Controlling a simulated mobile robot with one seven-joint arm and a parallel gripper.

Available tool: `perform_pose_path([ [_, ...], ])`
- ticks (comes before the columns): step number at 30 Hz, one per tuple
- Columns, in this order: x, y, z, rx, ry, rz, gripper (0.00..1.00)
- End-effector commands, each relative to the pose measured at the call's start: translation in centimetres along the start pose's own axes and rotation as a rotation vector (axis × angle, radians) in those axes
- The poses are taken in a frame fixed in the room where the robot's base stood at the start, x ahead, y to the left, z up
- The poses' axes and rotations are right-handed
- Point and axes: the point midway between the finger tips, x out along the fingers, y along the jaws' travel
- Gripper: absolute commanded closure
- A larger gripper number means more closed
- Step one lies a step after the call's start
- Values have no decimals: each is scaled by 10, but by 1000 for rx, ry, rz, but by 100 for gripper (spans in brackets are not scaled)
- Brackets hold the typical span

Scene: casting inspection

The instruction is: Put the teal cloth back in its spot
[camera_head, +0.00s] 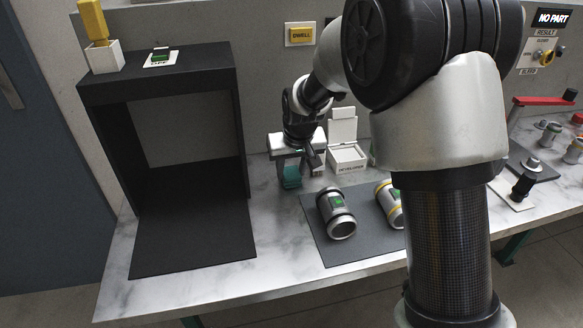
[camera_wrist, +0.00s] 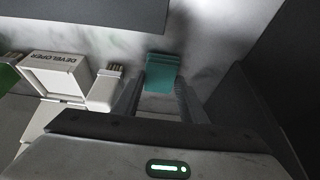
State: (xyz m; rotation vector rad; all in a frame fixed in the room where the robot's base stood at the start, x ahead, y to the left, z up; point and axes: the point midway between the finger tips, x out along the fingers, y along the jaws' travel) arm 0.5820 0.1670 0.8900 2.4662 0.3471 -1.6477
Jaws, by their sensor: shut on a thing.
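The teal cloth (camera_head: 291,177) is a small folded block held at the tips of my gripper (camera_head: 291,164), above the marble-patterned bench between the black booth and the developer box. In the wrist view the cloth (camera_wrist: 162,72) sits between the two fingers of my gripper (camera_wrist: 163,85), which are shut on it. I cannot tell whether the cloth touches the bench. No marked spot for the cloth is clear in either view.
The white developer box (camera_head: 347,155) stands with its lid up, with a white-handled brush (camera_wrist: 105,88) beside it. The black booth (camera_head: 165,150) stands left. A grey mat (camera_head: 335,252) in front carries two metal cylinders (camera_head: 336,213). Bare bench (camera_head: 275,240) lies between booth and mat.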

Motion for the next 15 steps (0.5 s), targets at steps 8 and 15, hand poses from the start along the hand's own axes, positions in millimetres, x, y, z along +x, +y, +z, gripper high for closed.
perform_pose_path([
  [8,4,0,2,0,0,0,43],
  [15,4,0,2,0,0,0,43],
])
